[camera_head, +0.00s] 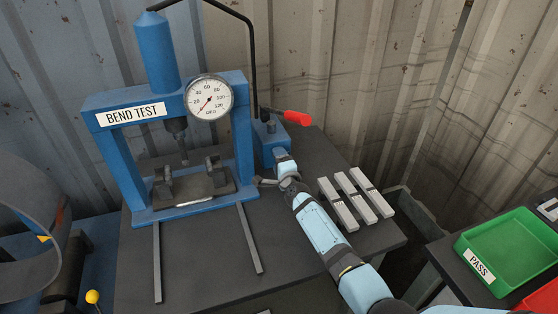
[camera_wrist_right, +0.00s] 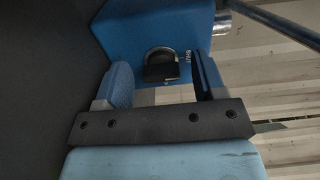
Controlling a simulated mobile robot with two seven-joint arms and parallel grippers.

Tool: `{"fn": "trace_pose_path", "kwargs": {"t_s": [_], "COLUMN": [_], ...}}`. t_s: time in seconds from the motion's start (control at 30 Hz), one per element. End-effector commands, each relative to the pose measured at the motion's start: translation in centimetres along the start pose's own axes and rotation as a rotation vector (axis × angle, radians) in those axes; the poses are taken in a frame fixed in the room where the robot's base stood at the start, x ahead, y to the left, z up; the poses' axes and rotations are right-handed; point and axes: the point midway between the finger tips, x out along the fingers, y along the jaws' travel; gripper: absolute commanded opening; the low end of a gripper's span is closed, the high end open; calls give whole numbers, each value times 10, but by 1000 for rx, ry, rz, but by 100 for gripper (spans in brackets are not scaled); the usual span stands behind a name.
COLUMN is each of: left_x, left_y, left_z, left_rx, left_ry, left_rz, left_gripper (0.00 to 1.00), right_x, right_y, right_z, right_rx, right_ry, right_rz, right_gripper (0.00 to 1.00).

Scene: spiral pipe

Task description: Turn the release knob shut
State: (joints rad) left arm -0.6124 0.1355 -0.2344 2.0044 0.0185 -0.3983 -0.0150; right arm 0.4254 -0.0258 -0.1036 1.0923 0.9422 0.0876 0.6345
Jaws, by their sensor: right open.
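The release knob (camera_wrist_right: 160,68) is a dark, rounded knob on the blue pump block (camera_wrist_right: 135,35), which also shows in the head view (camera_head: 271,146) at the right of the bend test press. My right gripper (camera_wrist_right: 160,75) is open, with one finger on each side of the knob in the right wrist view; I cannot tell whether either finger touches it. In the head view my right gripper (camera_head: 269,181) is low in front of the pump block, and the knob is hidden there. My left gripper is not in view.
The blue press (camera_head: 97,104) with its dial gauge (camera_head: 209,98) stands left of my arm. A red-handled lever (camera_head: 297,117) sticks out above the block. Pale metal bars (camera_head: 354,198) lie right of my forearm. A green PASS tray (camera_head: 510,250) is at the far right.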

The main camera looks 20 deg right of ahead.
Motion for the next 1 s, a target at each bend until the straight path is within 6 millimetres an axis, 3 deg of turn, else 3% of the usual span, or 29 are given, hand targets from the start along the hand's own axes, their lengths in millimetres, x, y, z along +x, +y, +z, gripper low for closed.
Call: {"fn": "trace_pose_path", "kwargs": {"t_s": [0.17,0.4,0.6,0.8,1.0], "left_x": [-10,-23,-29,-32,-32], "left_y": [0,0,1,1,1], "left_z": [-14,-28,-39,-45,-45], "left_rx": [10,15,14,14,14], "left_ry": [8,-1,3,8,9], "left_rz": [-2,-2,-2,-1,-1], "left_gripper": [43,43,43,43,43], "right_x": [-25,-82,-118,-134,-136], "right_y": [-4,-3,-2,0,0], "right_z": [0,0,0,0,0], "right_rx": [-1,-1,-2,-1,-1], "right_ry": [0,0,0,0,0], "right_rz": [3,4,2,1,1], "right_gripper": [64,64,64,64,64]}}
